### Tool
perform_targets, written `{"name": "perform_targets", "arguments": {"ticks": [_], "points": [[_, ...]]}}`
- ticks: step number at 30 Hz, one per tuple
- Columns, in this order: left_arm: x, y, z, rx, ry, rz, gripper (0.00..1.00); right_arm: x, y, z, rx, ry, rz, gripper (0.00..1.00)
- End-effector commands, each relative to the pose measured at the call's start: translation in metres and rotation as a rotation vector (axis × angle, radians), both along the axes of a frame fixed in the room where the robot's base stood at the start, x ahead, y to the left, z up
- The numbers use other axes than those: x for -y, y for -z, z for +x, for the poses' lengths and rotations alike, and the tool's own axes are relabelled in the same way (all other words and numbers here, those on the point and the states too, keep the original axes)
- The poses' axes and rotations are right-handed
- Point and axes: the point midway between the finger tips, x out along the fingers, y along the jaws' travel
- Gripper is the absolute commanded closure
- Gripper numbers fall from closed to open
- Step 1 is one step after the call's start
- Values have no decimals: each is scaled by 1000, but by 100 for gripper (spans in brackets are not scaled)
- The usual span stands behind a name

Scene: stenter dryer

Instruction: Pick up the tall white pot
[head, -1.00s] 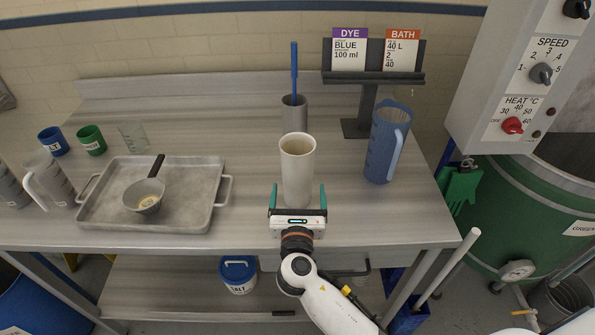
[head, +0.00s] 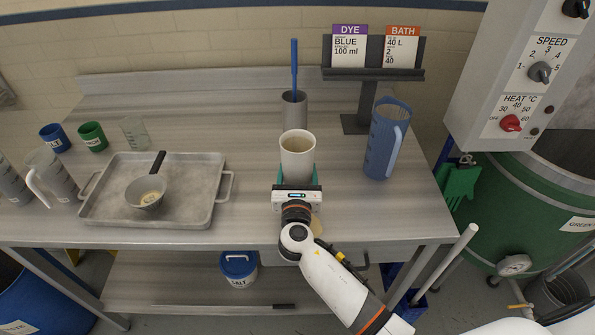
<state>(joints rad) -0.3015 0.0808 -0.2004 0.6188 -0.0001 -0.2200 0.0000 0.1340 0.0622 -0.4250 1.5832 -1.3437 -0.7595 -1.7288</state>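The tall white pot (head: 297,158) stands upright near the front middle of the table. My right gripper (head: 297,176) is at its near side, its green fingers at the pot's left and right sides. The fingers sit close against the wall, and the gripper looks shut on the pot. The gripper body hides the pot's lower part, so I cannot tell whether its base touches the table. My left gripper is not in view.
A grey beaker (head: 294,112) with a blue-handled tool stands behind the pot. A blue jug (head: 383,145) and a card stand (head: 366,105) are to the right.

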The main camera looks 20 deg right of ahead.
Motion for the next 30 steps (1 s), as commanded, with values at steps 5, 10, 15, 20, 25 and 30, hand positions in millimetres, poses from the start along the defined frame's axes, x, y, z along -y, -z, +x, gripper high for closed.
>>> {"name": "perform_targets", "arguments": {"ticks": [5, 10, 15, 20, 25, 30], "points": [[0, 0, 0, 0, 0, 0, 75, 0, -1, 0, 2, 0, -1, 70], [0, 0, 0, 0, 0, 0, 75, 0, -1, 0, 2, 0, -1, 70], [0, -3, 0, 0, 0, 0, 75, 0, -15, 0, 5, 0, 2, 70], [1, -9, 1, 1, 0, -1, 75, 0, -47, 0, 8, -1, 4, 70], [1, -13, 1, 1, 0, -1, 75, 0, -79, 0, 7, -1, 3, 70], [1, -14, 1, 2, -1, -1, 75, 0, -97, 0, 4, -1, 1, 70]]}}
